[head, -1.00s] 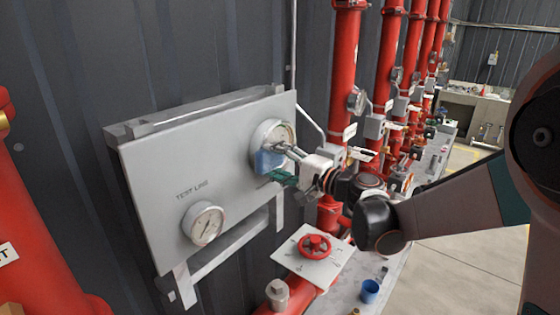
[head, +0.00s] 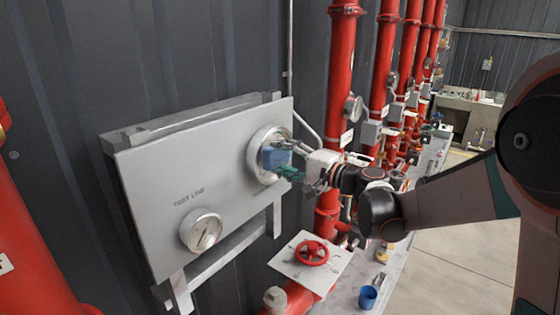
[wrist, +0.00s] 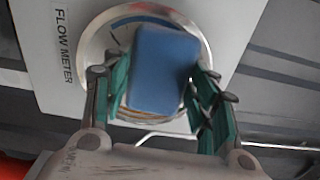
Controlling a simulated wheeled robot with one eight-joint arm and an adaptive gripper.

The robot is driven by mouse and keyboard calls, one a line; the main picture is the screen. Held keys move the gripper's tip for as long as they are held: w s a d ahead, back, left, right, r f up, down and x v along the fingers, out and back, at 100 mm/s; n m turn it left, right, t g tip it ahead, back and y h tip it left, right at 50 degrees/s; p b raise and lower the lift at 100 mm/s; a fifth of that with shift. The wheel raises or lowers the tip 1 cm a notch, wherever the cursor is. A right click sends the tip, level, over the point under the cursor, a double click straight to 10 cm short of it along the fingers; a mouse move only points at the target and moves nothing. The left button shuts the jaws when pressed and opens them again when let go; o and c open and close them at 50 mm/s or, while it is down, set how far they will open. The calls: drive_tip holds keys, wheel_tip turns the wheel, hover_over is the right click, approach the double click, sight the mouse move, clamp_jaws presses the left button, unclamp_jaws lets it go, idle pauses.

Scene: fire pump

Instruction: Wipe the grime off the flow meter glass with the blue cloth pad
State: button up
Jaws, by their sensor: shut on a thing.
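The blue cloth pad (wrist: 163,70) is between the green-lined fingers of my gripper (wrist: 160,92), which is shut on it. In the head view my gripper (head: 288,160) holds the pad (head: 275,159) in front of the flow meter (head: 257,143), a large round gauge on the grey panel. In the wrist view the flow meter (wrist: 97,42) lies behind the pad, its "FLOW METER" label to the left. The pad hides most of the dial, and I cannot tell whether it touches the glass. Any grime left on the glass is not clear.
The grey panel (head: 150,190) also carries a smaller gauge (head: 201,231) at lower left. A red handwheel (head: 312,253) on a white plate stands below. Red pipes (head: 340,80) rise at the right. A blue cup (head: 368,297) stands on the bench.

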drive_tip(key=w+d+b, duration=0.1)
drive_tip(key=w+d, duration=0.3)
drive_tip(key=w, duration=0.2)
drive_tip(key=shift+d, duration=0.25)
idle(0.5)
drive_tip(key=shift+s, duration=0.1)
drive_tip(key=shift+b+v, duration=0.4)
drive_tip(key=shift+v, duration=2.6)
drive_tip(key=shift+v, duration=1.5)
